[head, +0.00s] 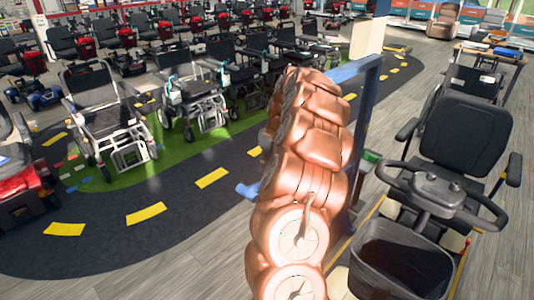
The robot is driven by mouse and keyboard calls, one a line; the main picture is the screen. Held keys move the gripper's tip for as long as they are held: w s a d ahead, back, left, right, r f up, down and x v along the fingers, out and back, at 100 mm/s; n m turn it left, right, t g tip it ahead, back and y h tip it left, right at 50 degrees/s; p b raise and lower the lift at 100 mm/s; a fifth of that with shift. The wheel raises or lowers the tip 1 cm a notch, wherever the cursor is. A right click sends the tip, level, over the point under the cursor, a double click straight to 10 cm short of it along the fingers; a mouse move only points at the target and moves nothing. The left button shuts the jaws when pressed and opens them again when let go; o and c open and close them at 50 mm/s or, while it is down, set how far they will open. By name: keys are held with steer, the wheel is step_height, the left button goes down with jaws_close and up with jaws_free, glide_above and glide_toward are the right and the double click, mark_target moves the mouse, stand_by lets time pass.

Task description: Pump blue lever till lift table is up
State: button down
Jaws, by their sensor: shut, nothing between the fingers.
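A blue upright frame (367,125) stands just behind my copper-coloured arm, with a top bar reaching left. A short blue bar (247,190) sticks out to the left of my arm at mid height. It may be the blue lever, but its other end is hidden behind my arm. I cannot make out the lift table's top or its height. My arm fills the middle of the view and covers much of the blue frame. My gripper is hidden from view.
A black mobility scooter (465,135) with a front basket (402,262) stands close on the right. Powered wheelchairs (104,115) line the green strip at left. A dark lane with yellow dashes (146,213) curves between them, clear at left. A pale panel (367,38) stands farther back.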

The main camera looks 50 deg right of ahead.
mark_target(256, 185)
steer(key=shift+p+x, duration=1.15)
steer(key=shift+x, duration=1.85)
steer(key=shift+w+a+f, duration=0.1)
steer(key=shift+a+f, duration=0.05)
